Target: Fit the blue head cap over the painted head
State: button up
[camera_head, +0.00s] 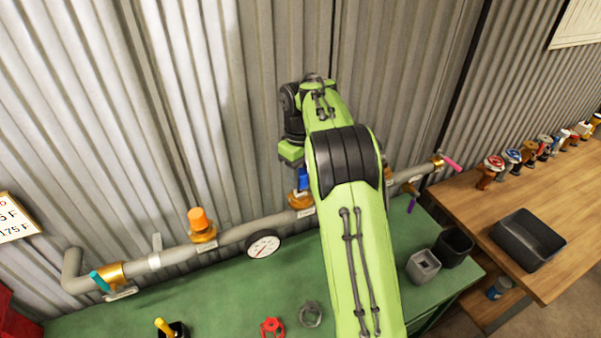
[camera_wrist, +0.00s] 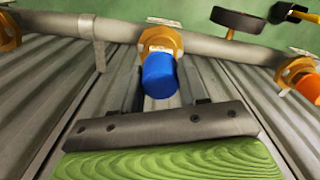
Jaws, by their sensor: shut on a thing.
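The blue head cap (camera_head: 303,180) shows just below the tip of my arm in the head view. In the wrist view the blue cap (camera_wrist: 160,75) is a plain cylinder in line with a brass-orange fitting (camera_wrist: 160,41) on the grey pipe. It looks seated on or touching this fitting, and the head inside cannot be seen. The fitting also shows in the head view (camera_head: 300,200). My gripper (camera_head: 298,166) is at the cap's outer end, shut on it; its fingertips are mostly hidden. In the wrist view a grey bar and green body fill the bottom.
An orange-topped fitting (camera_head: 202,224) stands on the pipe to the left. A round gauge (camera_head: 263,246) sits just below the pipe. A pink-handled valve (camera_head: 448,160) is at the right. The green bench (camera_head: 220,300) holds a red handwheel (camera_head: 272,327) and grey containers (camera_head: 423,265).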

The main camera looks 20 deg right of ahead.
jog(key=shift+f+b, duration=0.95)
jog(key=shift+f, duration=0.5)
jog(key=o, duration=1.2)
jog(key=shift+r, duration=0.1)
notch_tip(320, 180, up, 16)
jog(key=p, duration=0.5)
jog(key=shift+p, duration=0.35)
jog(key=shift+w+f, duration=0.1)
jog(key=shift+f, duration=0.1)
